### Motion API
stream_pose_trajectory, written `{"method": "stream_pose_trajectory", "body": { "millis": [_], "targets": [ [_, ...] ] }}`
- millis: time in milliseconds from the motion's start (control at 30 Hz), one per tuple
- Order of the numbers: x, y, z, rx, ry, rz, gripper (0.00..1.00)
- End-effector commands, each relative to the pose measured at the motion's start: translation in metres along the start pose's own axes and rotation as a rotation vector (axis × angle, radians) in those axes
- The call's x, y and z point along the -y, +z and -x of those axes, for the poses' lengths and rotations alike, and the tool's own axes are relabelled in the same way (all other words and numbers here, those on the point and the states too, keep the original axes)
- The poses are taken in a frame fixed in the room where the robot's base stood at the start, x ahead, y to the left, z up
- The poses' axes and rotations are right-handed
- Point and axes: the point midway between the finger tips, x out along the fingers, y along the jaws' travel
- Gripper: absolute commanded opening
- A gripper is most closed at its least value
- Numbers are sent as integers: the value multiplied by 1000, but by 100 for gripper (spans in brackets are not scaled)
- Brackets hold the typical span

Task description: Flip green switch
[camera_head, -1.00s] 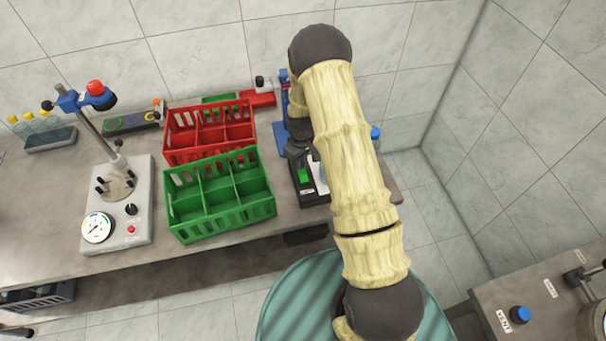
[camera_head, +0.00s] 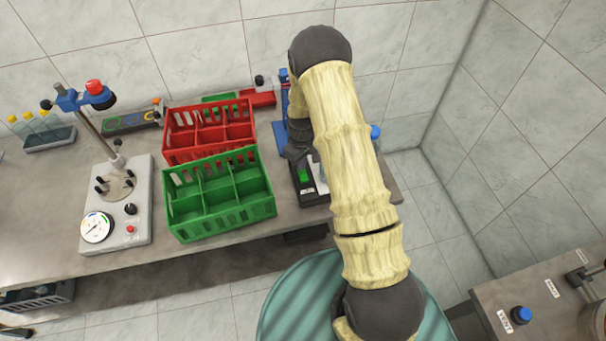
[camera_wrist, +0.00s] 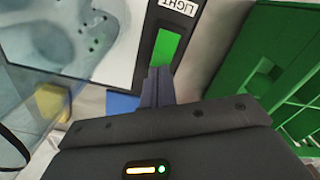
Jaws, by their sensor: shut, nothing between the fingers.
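The green switch (camera_head: 304,175) is a bright green rectangle on a black housing at the right end of the bench. In the wrist view the green switch (camera_wrist: 167,46) lies just beyond my fingertips, below a white label reading LIGHT (camera_wrist: 178,6). My gripper (camera_wrist: 157,76) is shut and empty, its fingertips at the near end of the switch. Whether they touch it I cannot tell. In the head view my gripper (camera_head: 299,158) points down just above the switch, partly hidden by my arm.
A green crate (camera_head: 221,218) stands left of the switch, with a red crate (camera_head: 165,142) behind it. A pale panel with dark spots (camera_wrist: 75,35) lies beside the switch housing. A gauge stand (camera_head: 143,225) is farther left. The tiled wall is close behind.

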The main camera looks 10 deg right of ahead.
Motion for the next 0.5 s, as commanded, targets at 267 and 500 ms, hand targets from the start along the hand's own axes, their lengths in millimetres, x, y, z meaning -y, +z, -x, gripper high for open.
{"method": "stream_pose_trajectory", "body": {
  "millis": [267,500],
  "targets": [
    [0,0,-4,0,0,0,0],
    [0,0,-7,0,0,0,0]
  ]
}}
